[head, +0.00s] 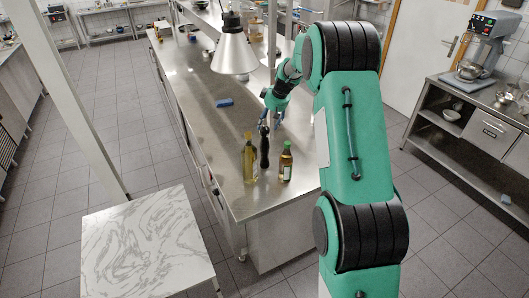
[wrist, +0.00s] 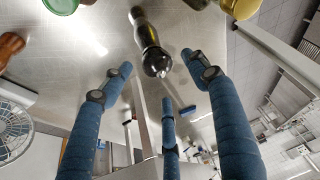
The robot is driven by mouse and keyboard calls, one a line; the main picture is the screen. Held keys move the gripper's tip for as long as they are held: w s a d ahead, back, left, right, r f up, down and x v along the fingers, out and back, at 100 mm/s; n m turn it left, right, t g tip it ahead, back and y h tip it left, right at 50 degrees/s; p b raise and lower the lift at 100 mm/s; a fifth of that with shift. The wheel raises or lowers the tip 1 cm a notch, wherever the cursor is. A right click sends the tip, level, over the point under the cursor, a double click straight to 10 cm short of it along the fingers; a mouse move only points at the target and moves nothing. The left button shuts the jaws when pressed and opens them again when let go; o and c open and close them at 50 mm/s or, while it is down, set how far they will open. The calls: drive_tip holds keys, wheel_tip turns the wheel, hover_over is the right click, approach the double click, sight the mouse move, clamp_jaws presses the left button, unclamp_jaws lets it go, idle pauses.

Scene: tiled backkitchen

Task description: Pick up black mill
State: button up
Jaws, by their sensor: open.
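The black mill (head: 264,147) stands upright on the steel counter, between two bottles. It also shows in the wrist view (wrist: 148,38), dark and glossy, with its small metal tip toward my gripper. My gripper (head: 271,118) is just behind and above the mill in the head view. In the wrist view my gripper (wrist: 160,78) has its blue fingers spread, with nothing held. The mill lies ahead of the gap between the fingertips, apart from them. The mill's lower part is partly hidden by the bottles' closeness in the head view.
A yellow oil bottle (head: 249,163) stands close left of the mill, and a darker bottle with a label (head: 285,163) close right. A lamp (head: 234,52) hangs above. A brown wooden object (wrist: 10,48) is at the wrist view's left.

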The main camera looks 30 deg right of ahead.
sight(265, 128)
drive_tip(key=shift+w+f, duration=0.1)
drive_tip(key=shift+f, duration=0.05)
drive_tip(key=shift+f, duration=0.1)
drive_tip(key=shift+x, duration=2.55)
drive_tip(key=shift+d, duration=0.1)
drive_tip(key=shift+w, duration=0.1)
clamp_jaws()
